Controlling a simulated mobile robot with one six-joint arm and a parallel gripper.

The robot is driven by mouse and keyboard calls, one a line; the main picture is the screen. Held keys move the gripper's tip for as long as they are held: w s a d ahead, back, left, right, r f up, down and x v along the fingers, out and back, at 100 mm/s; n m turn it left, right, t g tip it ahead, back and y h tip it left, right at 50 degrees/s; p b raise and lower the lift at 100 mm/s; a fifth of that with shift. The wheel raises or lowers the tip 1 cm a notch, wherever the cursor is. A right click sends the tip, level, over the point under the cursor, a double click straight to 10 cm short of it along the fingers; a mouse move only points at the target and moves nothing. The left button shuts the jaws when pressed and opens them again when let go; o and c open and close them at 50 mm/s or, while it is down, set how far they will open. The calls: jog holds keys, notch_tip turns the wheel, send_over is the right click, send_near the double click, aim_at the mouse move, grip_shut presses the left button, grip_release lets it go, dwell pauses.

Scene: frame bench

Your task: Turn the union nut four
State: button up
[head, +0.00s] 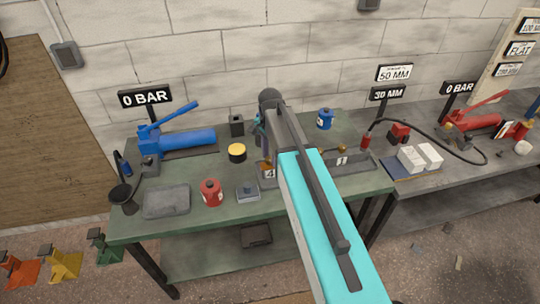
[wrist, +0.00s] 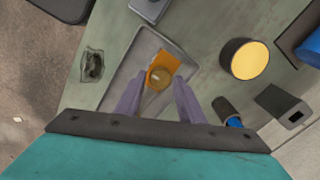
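The union nut (wrist: 159,78) shows in the wrist view as a round brass piece by an orange block (wrist: 165,62) on a long grey plate (wrist: 137,60). In the head view a "4" label (head: 269,173) stands at this spot, with a bit of orange just above it; the nut itself is not clear there. My gripper (wrist: 158,86) is open, its two purple fingers apart on either side of the nut. Whether either finger touches it I cannot tell. In the head view my arm hides much of the plate and most of the gripper.
A yellow-topped black tin (head: 237,152) stands left of the gripper. A red can (head: 211,192), a grey block (head: 247,191) and a blue pump (head: 180,140) are on the green bench (head: 222,219). A blue can (head: 325,119) and a hose (head: 430,137) are to the right.

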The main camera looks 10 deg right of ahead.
jog(key=c, duration=0.7)
jog(key=shift+n, duration=0.5)
jog(key=n, duration=0.2)
jog(key=shift+n+b, duration=0.3)
jog(key=shift+b, duration=0.1)
jog(key=n, duration=0.4)
jog(key=shift+w+a+b, duration=0.1)
jog(key=shift+b, duration=0.25)
jog(key=n, duration=0.4)
jog(key=shift+a+n+b, duration=0.1)
jog(key=shift+n+b, duration=0.25)
jog(key=shift+n, duration=1.55)
